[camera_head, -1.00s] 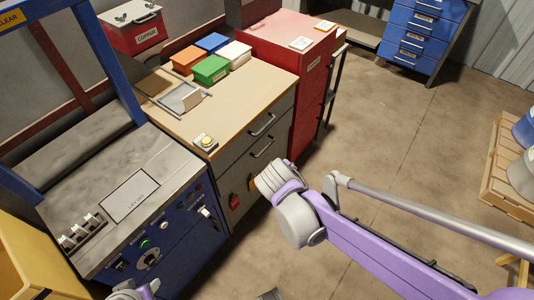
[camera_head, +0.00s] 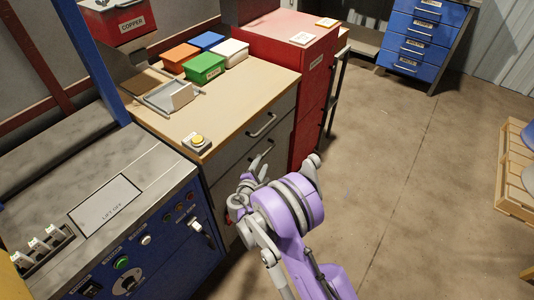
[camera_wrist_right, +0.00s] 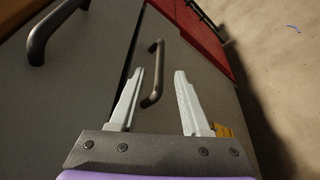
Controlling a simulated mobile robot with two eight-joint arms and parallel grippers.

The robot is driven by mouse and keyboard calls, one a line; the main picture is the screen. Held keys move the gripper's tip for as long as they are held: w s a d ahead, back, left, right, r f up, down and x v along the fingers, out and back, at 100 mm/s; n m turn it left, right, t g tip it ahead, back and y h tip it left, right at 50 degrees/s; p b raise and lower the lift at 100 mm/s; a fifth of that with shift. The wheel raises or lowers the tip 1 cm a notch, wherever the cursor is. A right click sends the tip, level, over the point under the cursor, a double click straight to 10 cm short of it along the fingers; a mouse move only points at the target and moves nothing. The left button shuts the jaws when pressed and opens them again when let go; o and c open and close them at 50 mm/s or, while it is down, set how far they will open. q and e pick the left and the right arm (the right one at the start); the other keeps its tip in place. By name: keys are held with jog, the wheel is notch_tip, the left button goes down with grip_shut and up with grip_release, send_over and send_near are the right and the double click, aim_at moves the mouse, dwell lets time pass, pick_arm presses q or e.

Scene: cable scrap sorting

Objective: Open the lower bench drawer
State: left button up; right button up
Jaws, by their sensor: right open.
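The bench's grey lower drawer (camera_wrist_right: 185,75) fills the middle of the right wrist view, and its dark bar handle (camera_wrist_right: 152,72) shows between my fingers. The drawer looks shut. My right gripper (camera_wrist_right: 158,82) is open, its two pale fingers either side of the handle in the picture; I cannot tell whether they touch it. In the head view my right gripper (camera_head: 257,170) is at the bench front, covering most of the lower handle. The upper drawer handle (camera_head: 262,126) is clear of it. My left gripper is out of view.
A red cabinet (camera_head: 312,85) stands just beyond the bench. A blue machine (camera_head: 165,255) stands on the near side. The bench top (camera_head: 240,100) holds colored bins, a tray and a yellow button (camera_head: 197,140).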

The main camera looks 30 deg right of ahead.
aim_at(266, 154)
jog(key=b+x, duration=0.1)
jog(key=x, duration=0.8)
jog(key=shift+s, duration=0.1)
jog(key=shift+a, duration=0.1)
grip_shut()
dwell(1.0)
